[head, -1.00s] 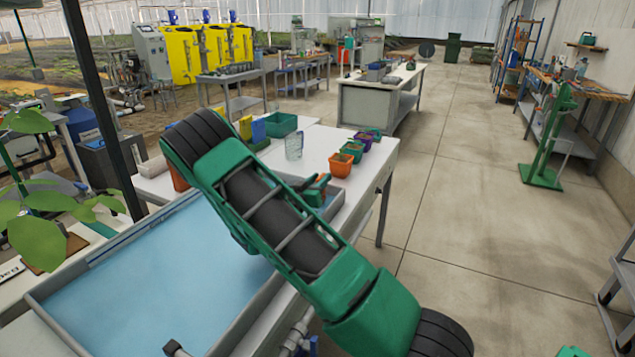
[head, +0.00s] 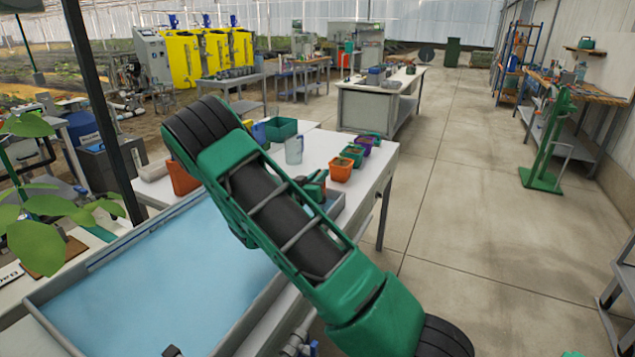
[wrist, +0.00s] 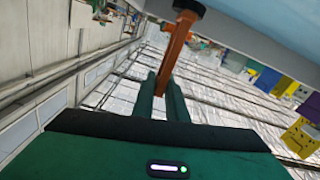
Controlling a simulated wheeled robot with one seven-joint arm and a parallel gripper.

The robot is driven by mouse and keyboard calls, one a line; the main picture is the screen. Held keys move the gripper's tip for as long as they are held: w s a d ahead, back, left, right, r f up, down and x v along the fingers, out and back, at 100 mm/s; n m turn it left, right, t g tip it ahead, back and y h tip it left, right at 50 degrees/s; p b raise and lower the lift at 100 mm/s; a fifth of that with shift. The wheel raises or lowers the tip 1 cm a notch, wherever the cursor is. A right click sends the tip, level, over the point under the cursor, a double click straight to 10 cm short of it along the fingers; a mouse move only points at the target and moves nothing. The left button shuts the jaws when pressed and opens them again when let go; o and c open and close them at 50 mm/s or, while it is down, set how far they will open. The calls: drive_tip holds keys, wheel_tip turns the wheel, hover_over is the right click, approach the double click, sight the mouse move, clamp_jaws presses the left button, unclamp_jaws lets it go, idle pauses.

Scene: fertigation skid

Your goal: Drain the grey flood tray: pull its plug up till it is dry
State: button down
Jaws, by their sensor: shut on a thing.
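The grey flood tray (head: 50,328) lies on a bench at lower left in the head view, its inside showing an even light blue. In the wrist view my gripper (wrist: 163,88) is shut on the orange stem of the plug (wrist: 176,50). The stem runs from between the green fingers to a dark round end at the top edge, beside a pale blue surface. I cannot tell whether this end is seated or clear of the drain.
Beyond the tray, the white bench holds a clear jug (head: 294,149), a green bin (head: 281,128) and small pots, one of them orange (head: 341,168). A leafy plant (head: 45,230) stands at the left beside a dark post (head: 102,110).

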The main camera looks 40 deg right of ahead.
drive_tip(key=c, duration=1.8)
unclamp_jaws()
drive_tip(key=shift+r, duration=0.3)
drive_tip(key=shift+f, duration=0.1)
drive_tip(key=shift+s+a, duration=0.25)
drive_tip(key=shift+a, duration=0.25)
drive_tip(key=v, duration=0.9)
drive_tip(key=shift+s+a, duration=0.1)
drive_tip(key=shift+a, duration=0.2)
